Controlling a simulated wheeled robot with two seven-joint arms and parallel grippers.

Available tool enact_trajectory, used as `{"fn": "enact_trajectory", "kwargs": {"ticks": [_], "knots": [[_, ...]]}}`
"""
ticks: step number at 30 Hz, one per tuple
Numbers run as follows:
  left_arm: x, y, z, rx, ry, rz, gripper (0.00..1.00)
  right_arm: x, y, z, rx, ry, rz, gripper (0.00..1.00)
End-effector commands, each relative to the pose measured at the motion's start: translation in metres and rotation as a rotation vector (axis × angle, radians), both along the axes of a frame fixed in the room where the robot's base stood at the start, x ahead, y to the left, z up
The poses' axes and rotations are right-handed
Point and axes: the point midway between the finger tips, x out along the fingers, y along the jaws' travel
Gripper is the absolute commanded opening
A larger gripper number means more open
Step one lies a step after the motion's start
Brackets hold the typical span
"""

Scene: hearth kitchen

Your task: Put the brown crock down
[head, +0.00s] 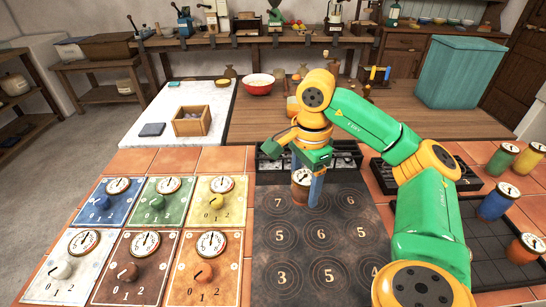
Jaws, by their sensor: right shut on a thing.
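The brown crock (299,192), a small jar with a pale dial on its lid, is at the far part of the dark numbered plate (265,212). My right gripper (307,180) comes down over it from above and is shut on it. A blue finger covers the crock's right side. I cannot tell whether its base touches the plate or hangs just above it. My left gripper is not in view.
Coloured dial panels (125,285) lie left of the plate. A dark tray (478,245) at right bears several crocks, including a blue crock (494,205) and an orange crock (522,251). Behind are a wooden box (192,122) and a red bowl (258,86).

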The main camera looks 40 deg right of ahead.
Motion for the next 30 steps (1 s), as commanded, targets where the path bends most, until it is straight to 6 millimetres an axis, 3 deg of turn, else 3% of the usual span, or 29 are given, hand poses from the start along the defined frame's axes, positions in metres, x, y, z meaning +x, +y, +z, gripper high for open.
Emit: {"fn": "enact_trajectory", "kwargs": {"ticks": [3, 7, 12, 18, 28, 29, 30], "knots": [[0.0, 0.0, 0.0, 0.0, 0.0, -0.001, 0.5, 0.039, -0.004, -0.019, 0.006, 0.006, 0.001, 0.0], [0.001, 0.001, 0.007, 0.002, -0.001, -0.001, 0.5, 0.063, -0.01, -0.049, 0.002, 0.006, 0.0, 0.0], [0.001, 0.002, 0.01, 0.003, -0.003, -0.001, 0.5, 0.082, -0.014, -0.073, 0.0, 0.003, 0.001, 0.0], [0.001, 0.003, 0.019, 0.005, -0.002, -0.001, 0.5, 0.083, -0.014, -0.103, -0.002, 0.002, 0.002, 0.0], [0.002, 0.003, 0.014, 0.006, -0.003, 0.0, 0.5, 0.083, -0.014, -0.109, -0.001, -0.001, 0.001, 0.0], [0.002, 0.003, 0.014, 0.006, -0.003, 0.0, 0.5, 0.083, -0.014, -0.109, -0.001, 0.0, 0.001, 0.72], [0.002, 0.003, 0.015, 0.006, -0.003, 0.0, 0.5, 0.083, -0.014, -0.108, -0.001, 0.0, 0.001, 0.83]]}}
